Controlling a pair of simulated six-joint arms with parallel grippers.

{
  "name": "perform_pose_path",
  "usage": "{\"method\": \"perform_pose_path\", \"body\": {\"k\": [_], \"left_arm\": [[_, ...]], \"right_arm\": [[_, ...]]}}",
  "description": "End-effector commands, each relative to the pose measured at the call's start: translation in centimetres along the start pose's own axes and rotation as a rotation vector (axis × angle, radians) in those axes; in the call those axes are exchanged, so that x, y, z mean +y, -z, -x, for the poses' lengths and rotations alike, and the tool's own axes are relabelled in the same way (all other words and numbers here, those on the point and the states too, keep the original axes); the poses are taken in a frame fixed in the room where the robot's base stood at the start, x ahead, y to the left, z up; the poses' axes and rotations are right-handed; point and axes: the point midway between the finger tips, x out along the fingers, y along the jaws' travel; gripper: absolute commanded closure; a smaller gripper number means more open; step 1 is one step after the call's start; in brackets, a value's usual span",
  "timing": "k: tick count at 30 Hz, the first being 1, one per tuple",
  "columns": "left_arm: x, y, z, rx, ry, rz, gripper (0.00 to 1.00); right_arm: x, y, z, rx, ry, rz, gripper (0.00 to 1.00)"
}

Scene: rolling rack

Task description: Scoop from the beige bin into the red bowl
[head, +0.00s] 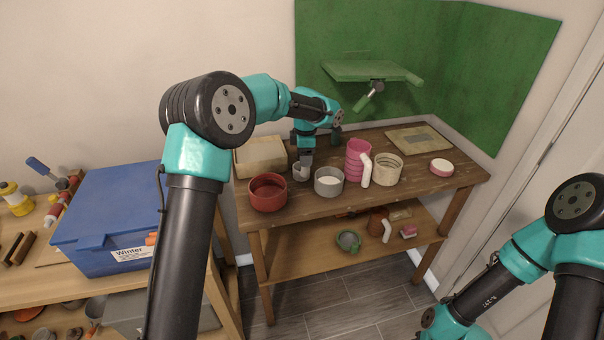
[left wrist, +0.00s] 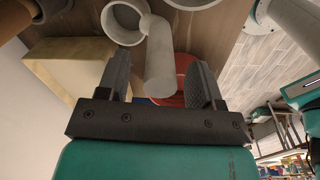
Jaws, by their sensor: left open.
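The beige bin (head: 253,163) stands at the back left of the wooden rack top; it also shows at the left in the left wrist view (left wrist: 68,58). The red bowl (head: 268,194) is in front of it, near the rack's left edge, and is partly hidden behind the fingers in the left wrist view (left wrist: 184,66). A small white scoop (head: 302,171) stands right of the bin. My left gripper (head: 304,158) is above the scoop, pointing down. In the left wrist view its open fingers (left wrist: 160,68) lie either side of the scoop's handle (left wrist: 159,50), with gaps.
A grey bowl with white contents (head: 328,182), a pink mug (head: 357,158) and a cream pot (head: 388,170) stand close on the right. A green shelf (head: 372,71) hangs behind. A blue box (head: 112,215) sits left. My right arm is at lower right, its gripper out of frame.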

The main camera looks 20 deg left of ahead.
Motion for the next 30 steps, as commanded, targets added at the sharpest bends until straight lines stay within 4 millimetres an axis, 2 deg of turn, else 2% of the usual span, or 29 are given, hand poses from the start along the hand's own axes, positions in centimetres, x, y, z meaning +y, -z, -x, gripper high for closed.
{"method": "perform_pose_path", "body": {"k": [3,21,30], "left_arm": [[0.0,0.0,0.02,0.0,0.0,0.0,0.41],[0.0,0.0,0.02,0.0,0.0,0.0,0.98],[0.03,-0.01,0.15,0.0,-0.001,0.0,1.0]], "right_arm": [[0.0,0.0,0.0,0.0,0.0,0.0,0.57],[0.0,0.0,0.0,0.0,0.0,0.0,0.57],[0.0,0.0,0.0,0.0,0.0,0.0,0.57]]}}
